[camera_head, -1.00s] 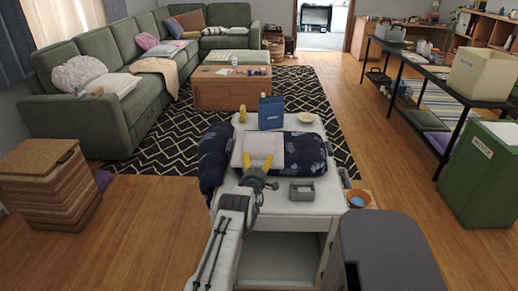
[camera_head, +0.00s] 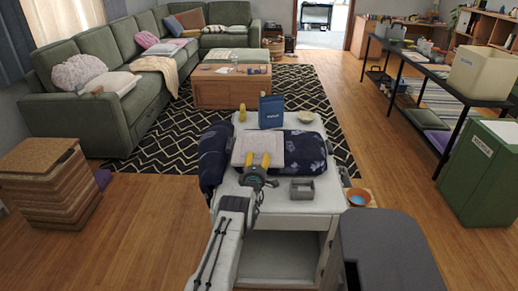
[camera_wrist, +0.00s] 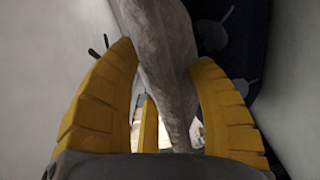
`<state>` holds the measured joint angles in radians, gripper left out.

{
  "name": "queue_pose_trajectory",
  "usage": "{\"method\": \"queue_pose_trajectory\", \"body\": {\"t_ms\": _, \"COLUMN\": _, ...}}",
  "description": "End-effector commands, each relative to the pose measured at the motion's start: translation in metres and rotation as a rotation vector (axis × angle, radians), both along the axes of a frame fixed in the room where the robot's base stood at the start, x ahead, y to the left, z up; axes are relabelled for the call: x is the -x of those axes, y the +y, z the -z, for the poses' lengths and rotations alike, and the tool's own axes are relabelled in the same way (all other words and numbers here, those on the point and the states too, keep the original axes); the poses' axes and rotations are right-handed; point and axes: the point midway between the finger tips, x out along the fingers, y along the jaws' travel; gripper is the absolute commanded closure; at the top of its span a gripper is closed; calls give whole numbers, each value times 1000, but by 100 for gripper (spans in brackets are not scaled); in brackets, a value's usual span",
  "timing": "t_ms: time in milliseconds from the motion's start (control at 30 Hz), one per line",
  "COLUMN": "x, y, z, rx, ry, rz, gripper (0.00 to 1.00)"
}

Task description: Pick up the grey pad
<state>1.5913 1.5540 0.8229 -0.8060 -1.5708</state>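The grey pad (camera_head: 240,148) is a pale, soft, squarish piece on top of the dark blue patterned cushion (camera_head: 309,152) on the white cabinet. The pad appears to be still on or just over the cushion; any gap cannot be told. The pad's underside is hidden.
On the white cabinet (camera_head: 320,208) stand a blue bag (camera_head: 271,112), a yellow bottle (camera_head: 242,113), a bowl (camera_head: 306,117) and a grey open box (camera_head: 303,188).

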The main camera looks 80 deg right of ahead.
Motion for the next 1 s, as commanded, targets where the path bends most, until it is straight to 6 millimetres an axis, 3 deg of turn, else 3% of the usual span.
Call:
{"method": "queue_pose_trajectory", "body": {"t_ms": 333, "x": 0, "y": 0, "z": 0, "rx": 0, "ry": 0, "rz": 0, "gripper": 80}}
{"method": "queue_pose_trajectory", "body": {"t_ms": 1000, "x": -5, "y": -4, "z": -11, "rx": 5, "ry": 0, "rz": -7, "gripper": 82}}
